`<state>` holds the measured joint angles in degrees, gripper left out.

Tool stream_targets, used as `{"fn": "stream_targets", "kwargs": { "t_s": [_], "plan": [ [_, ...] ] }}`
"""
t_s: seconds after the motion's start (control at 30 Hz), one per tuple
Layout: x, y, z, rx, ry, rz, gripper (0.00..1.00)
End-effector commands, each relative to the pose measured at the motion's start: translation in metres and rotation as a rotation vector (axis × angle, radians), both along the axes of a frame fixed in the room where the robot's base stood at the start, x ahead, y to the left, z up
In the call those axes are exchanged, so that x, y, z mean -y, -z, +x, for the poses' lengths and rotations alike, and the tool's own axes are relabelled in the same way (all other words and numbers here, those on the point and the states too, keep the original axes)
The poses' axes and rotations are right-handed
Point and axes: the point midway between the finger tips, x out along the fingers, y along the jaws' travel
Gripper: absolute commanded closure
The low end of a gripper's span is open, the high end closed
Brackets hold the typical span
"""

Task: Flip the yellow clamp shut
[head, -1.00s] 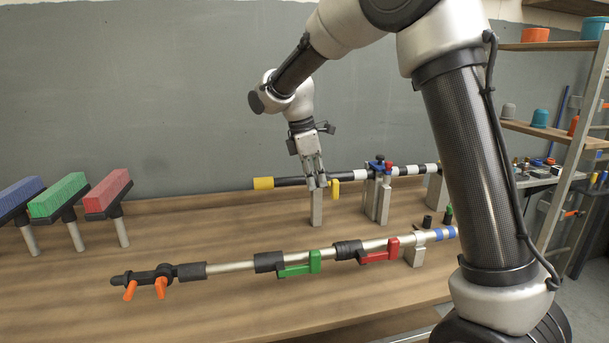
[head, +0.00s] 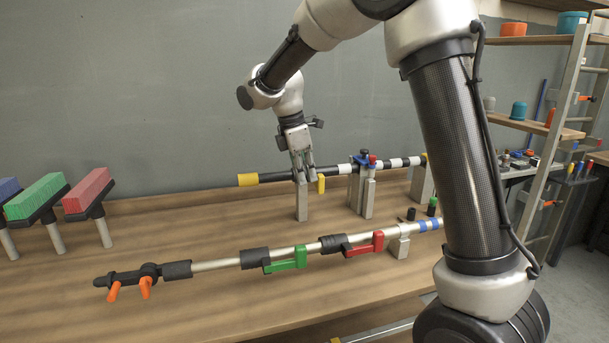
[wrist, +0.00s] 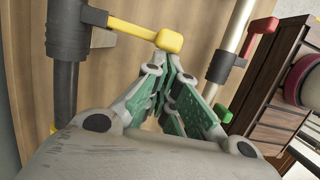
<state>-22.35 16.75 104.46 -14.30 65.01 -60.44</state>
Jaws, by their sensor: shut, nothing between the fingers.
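The yellow clamp (head: 321,184) is on the far striped pole (head: 331,171), its lever end hanging just below the pole in the head view. In the wrist view the yellow lever (wrist: 140,29) sticks out sideways from a dark collar (wrist: 75,28) on the pole and ends in a thick tip. My gripper (head: 306,178) is shut and empty, just left of the clamp in the head view. In the wrist view my gripper (wrist: 172,66) has its fingertips right at the lever's tip. I cannot tell whether they touch.
The nearer pole has a green clamp (head: 287,262) and a red clamp (head: 364,247), with orange handles (head: 130,289) at its left end. Grey posts (head: 301,203) hold the far pole. Coloured brushes (head: 88,190) stand at left. A shelf (head: 540,130) is at right.

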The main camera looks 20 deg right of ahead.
Motion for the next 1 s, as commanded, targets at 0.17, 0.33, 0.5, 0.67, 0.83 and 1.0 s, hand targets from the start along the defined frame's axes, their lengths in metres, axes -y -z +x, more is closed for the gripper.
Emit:
{"fn": "stream_targets", "kwargs": {
  "t_s": [0.17, 0.33, 0.5, 0.67, 0.83, 1.0],
  "plan": [
    [0.003, 0.000, -0.002, 0.000, -0.038, 0.000, 1.00],
    [0.010, 0.000, -0.005, 0.001, -0.116, 0.001, 1.00],
    [0.022, 0.000, -0.010, 0.000, -0.250, 0.000, 1.00],
    [0.035, 0.000, -0.013, 0.000, -0.402, 0.000, 1.00],
    [0.049, 0.000, -0.013, 0.001, -0.564, 0.000, 1.00],
    [0.062, 0.000, -0.012, 0.000, -0.725, 0.000, 1.00]
  ]
}}
